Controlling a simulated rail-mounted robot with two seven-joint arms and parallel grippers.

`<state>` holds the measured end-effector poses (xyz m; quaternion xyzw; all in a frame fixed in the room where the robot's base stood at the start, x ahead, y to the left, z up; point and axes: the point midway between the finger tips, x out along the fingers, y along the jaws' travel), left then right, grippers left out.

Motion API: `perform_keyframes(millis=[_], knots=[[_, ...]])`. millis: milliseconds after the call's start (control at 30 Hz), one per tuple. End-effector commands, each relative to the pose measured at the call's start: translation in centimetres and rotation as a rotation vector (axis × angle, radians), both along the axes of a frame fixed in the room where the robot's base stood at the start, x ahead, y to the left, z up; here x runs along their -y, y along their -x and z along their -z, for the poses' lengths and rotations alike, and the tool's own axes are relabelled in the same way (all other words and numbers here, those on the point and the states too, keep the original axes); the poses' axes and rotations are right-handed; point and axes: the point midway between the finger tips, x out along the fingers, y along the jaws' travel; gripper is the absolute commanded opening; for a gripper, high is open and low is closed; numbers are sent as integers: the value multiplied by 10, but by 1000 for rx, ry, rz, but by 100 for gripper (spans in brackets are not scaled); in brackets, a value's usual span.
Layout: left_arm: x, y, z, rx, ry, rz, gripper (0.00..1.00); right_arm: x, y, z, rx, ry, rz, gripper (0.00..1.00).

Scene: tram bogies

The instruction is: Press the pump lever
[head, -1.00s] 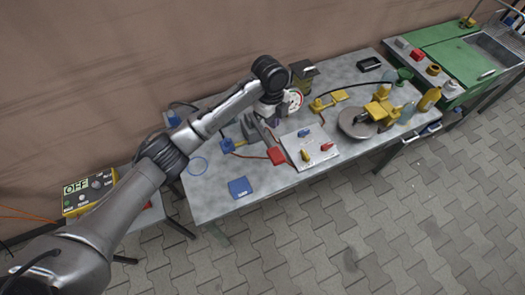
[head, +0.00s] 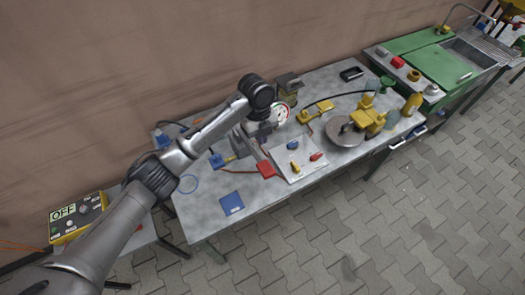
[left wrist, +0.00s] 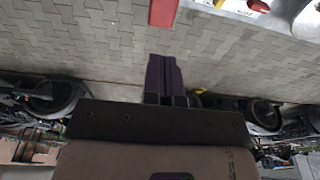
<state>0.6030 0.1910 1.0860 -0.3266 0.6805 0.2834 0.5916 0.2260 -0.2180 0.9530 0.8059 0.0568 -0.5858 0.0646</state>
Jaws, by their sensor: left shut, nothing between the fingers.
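The red block (head: 266,169), which looks like the end of the pump lever, stands beside the pale valve panel on the metal table. In the left wrist view a red piece (left wrist: 163,12) shows at the top edge, just beyond my fingertips. My left gripper (head: 254,152) points down over the table just behind the red block. Its dark fingers (left wrist: 163,68) are closed together with nothing between them. A gap shows between fingers and red piece in the wrist view; contact cannot be told in the head view. The lever's arm is largely hidden by my gripper. My right gripper is not in view.
A round gauge (head: 281,113) sits close behind my wrist. The valve panel (head: 309,167) carries blue, yellow and red knobs. A grey disc with yellow fittings (head: 344,132) stands right of it. A blue pad (head: 231,203) lies at the front left, with bare table around it.

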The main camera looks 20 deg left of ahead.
Motion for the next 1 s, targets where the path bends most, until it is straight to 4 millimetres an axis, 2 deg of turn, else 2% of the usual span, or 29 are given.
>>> perform_keyframes(millis=[600,800,1000], knots=[[12,10,104,-3,0,-1,0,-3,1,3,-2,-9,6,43],[13,11,123,-2,-1,-1,0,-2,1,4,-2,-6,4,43],[14,12,131,1,-1,-1,0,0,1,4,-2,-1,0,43]])
